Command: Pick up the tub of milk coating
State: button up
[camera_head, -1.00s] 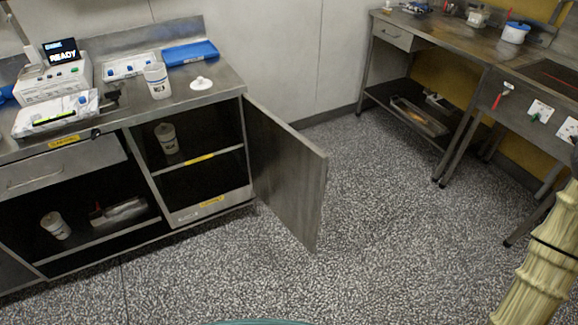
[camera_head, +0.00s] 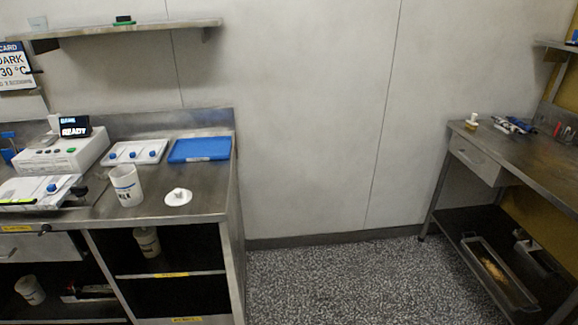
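A white tub (camera_head: 126,186) stands upright on the steel counter at the left, its dark label partly readable as ending in "LK". Its top looks open, and a white lid with a knob (camera_head: 178,196) lies on the counter to its right. Another pale tub (camera_head: 147,241) stands on the upper shelf in the open cupboard below, its label too small to read. A third pale tub (camera_head: 30,289) sits tilted in the picture in the lower left bay. My gripper is not in view.
Behind the tub are a white tray with blue knobs (camera_head: 135,153) and a blue tray (camera_head: 199,150). A machine with a READY display (camera_head: 74,127) stands left. A wall shelf (camera_head: 120,31) hangs above. Floor (camera_head: 320,275) is clear up to the right bench (camera_head: 535,180).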

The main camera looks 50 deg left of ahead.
aim_at(125, 179)
jog(key=i, duration=0.85)
jog(key=u, duration=3)
